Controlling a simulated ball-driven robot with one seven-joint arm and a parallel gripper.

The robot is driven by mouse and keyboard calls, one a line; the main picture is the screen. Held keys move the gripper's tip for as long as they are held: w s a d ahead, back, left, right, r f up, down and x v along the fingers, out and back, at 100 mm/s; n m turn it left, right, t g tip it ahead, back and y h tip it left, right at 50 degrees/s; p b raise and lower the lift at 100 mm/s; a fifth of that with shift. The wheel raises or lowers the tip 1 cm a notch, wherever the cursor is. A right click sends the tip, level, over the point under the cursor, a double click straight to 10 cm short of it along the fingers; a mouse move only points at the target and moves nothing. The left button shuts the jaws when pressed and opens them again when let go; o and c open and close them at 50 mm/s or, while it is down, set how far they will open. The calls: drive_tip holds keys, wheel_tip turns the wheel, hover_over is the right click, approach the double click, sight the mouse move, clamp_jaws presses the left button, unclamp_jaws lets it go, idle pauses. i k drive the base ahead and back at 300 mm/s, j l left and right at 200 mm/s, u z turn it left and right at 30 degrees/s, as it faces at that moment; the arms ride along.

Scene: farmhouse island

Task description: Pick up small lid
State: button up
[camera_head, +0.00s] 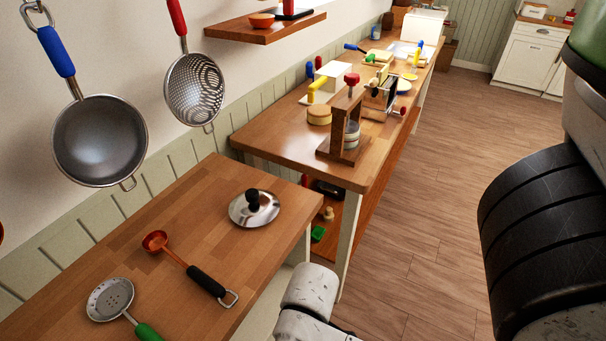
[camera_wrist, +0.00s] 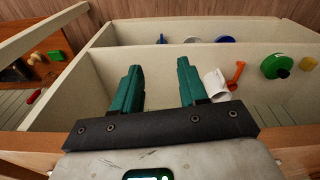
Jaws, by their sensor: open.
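The small lid (camera_head: 240,211) is a round, shiny metal disc with a black knob. In the head view it lies knob up on the near wooden counter (camera_head: 185,225), towards its right edge. My gripper (camera_wrist: 157,66) shows in the wrist view with two teal fingers spread apart and nothing between them. Behind the fingers are pale shelf panels (camera_wrist: 95,75). The lid does not show in the wrist view. The fingers do not show in the head view, so I cannot tell their exact distance from the lid.
A copper ladle (camera_head: 156,241) and a green-handled skimmer (camera_head: 110,297) lie left of the lid. A pan (camera_head: 100,142) and a strainer (camera_head: 195,88) hang on the wall. A longer table (camera_head: 270,135) with many items stands beyond. Open floor (camera_head: 440,200) lies to the right.

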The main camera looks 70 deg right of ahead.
sight(252, 207)
drive_tip(key=z, duration=0.8)
drive_tip(key=u, duration=1.7)
drive_tip(key=z, duration=1.7)
